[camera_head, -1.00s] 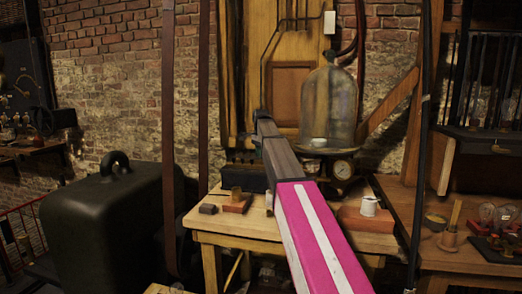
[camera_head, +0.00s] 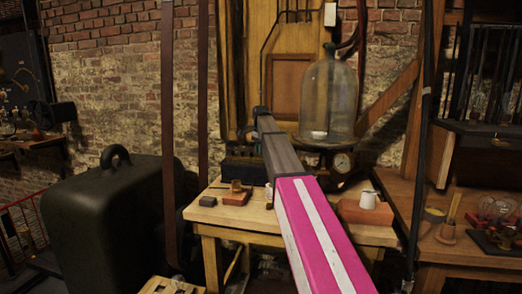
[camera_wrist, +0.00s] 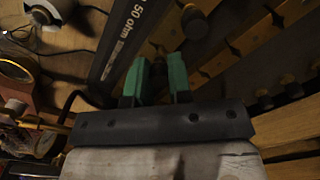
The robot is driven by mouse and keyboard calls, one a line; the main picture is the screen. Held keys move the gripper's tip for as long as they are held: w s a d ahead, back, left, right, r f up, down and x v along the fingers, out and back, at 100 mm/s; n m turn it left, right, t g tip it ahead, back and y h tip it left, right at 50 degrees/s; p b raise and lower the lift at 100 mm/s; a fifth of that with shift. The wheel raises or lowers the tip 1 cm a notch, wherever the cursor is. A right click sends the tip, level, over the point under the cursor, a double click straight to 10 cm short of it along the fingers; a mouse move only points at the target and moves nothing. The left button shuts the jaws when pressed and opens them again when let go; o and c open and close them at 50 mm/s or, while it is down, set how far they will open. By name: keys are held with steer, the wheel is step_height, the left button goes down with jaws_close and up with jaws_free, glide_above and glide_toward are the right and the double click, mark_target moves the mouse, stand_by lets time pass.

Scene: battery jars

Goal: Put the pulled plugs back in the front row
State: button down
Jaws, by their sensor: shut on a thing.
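My gripper (camera_wrist: 157,84) shows in the wrist view with its two green fingers close together, shut on a small dark piece, seemingly a plug (camera_wrist: 158,68), mostly hidden between them. In the wrist view a dark bar marked "50 ohm" (camera_wrist: 124,38) lies beside the fingers at the left. Wooden strips with dark notches (camera_wrist: 222,62) run past on the right, with several round-headed plugs (camera_wrist: 290,84) among them. Another round brown head (camera_wrist: 195,22) is just beyond the fingertips. In the head view my arm hides the gripper and what it holds.
In the head view the wooden table (camera_head: 225,217) bears a small block with a brass-coloured piece (camera_head: 237,195) and a white cup-like item on a reddish block (camera_head: 366,206). A glass bell jar (camera_head: 328,95) stands behind. A dark, rounded case (camera_head: 110,225) is at left.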

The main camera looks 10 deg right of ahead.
steer(key=shift+f, duration=0.85)
stand_by(1.0)
steer(key=c, duration=1)
jaws_free()
steer(key=shift+o, duration=0.2)
